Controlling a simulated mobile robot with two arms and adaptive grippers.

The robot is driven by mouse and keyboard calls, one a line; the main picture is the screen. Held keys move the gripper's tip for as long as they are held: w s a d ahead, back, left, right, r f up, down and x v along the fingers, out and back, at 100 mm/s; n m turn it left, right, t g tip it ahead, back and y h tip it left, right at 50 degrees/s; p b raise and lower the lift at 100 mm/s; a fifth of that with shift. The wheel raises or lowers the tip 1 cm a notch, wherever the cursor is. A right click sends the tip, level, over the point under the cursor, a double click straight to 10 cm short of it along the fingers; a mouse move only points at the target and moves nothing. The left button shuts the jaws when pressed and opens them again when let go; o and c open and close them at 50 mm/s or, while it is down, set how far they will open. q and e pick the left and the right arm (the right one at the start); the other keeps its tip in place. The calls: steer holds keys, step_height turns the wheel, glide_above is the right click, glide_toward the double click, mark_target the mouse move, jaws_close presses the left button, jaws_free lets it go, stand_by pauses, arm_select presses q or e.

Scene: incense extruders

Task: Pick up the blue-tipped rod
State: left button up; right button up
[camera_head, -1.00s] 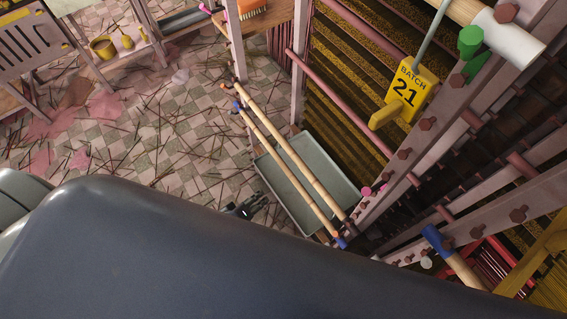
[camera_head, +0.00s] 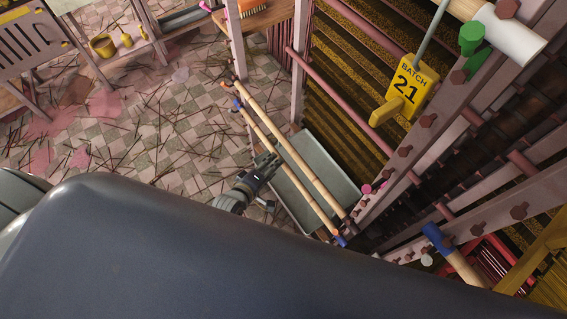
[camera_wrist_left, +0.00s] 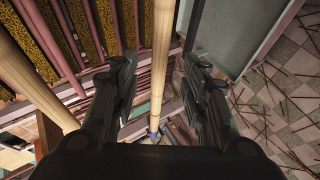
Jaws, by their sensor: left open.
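The blue-tipped rod (camera_head: 264,131) is a thin pale wooden rod slanting across the middle of the head view, with blue at its upper-left end and its lower-right end. In the left wrist view the rod (camera_wrist_left: 160,50) runs lengthwise between the fingers, with a blue end low in the picture. My left gripper (camera_head: 270,162) overlaps the rod's middle stretch in the head view. In the left wrist view the left gripper (camera_wrist_left: 158,75) is open, with one finger on each side of the rod and gaps showing. My right gripper is not in view.
A second pale rod (camera_head: 292,146) with dark ends lies alongside; it looks large at left in the wrist view (camera_wrist_left: 30,80). A grey tray (camera_head: 345,178) is below the rods. A pink metal frame and yellow "BATCH 21" tag (camera_head: 411,86) stand right. Sticks litter the tiled floor.

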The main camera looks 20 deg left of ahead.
mark_target(284, 164)
arm_select(q)
steer(key=x, duration=0.3)
steer(key=shift+w+d+f, duration=0.1)
steer(key=shift+w+f, duration=0.1)
steer(key=shift+w, duration=0.15)
jaws_close()
